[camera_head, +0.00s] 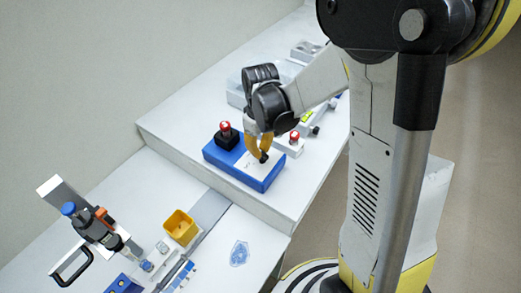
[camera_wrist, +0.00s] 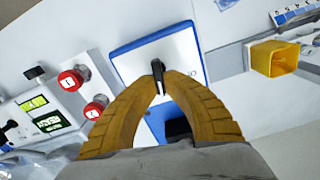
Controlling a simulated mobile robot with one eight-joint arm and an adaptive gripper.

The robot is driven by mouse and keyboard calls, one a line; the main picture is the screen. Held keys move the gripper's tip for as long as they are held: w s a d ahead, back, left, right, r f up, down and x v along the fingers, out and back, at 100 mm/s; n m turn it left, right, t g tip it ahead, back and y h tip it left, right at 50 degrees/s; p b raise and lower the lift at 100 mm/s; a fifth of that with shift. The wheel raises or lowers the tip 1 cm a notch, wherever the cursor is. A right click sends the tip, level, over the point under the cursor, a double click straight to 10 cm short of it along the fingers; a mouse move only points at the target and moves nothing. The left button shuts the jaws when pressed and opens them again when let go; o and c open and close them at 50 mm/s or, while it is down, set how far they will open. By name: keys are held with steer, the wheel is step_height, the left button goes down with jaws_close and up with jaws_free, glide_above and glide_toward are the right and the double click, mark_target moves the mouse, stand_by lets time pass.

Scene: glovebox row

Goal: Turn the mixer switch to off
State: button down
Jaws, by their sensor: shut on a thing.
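The mixer appears to be the blue box with a white top panel (camera_head: 222,153), on the raised bench in the head view. Its white panel with a blue edge (camera_wrist: 185,48) also fills the middle of the wrist view. A small black switch lever (camera_wrist: 157,66) stands on this panel, with a small dark mark to its right. My gripper (camera_head: 264,150) reaches down over the panel. In the wrist view its yellow fingers (camera_wrist: 160,88) close in around the lever's near end. The fingertips hide part of the lever, and I cannot read its setting.
A red button on a black base (camera_head: 225,132) stands at the box's left end. Another red button on a white box (camera_head: 294,138) is close on the right. A yellow bin (camera_head: 180,227) and a pipette-like tool (camera_head: 92,222) are on the lower bench at left.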

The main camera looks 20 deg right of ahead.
steer(key=n, duration=0.2)
steer(key=n+b, duration=0.1)
steer(key=n, duration=0.2)
steer(key=shift+s+a, duration=0.15)
steer(key=shift+a, duration=0.05)
steer(key=shift+n, duration=0.3)
steer(key=c, duration=1.5)
jaws_free()
step_height(320, 180, up, 12)
